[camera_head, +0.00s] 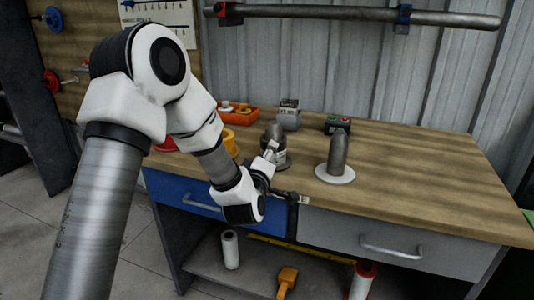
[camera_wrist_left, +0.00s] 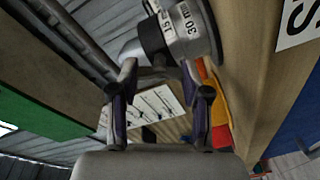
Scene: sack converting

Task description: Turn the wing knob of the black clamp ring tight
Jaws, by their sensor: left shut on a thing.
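My left gripper (camera_head: 268,157) reaches in from the left to a dark grey rounded post (camera_head: 274,131) on the workbench. In the left wrist view the post has a pale band marked 15 mm and 30 mm (camera_wrist_left: 181,22). My right gripper is not in view.
A second grey post on a white disc (camera_head: 337,175) stands to the right on the workbench (camera_head: 420,185). The bench's right side is clear.

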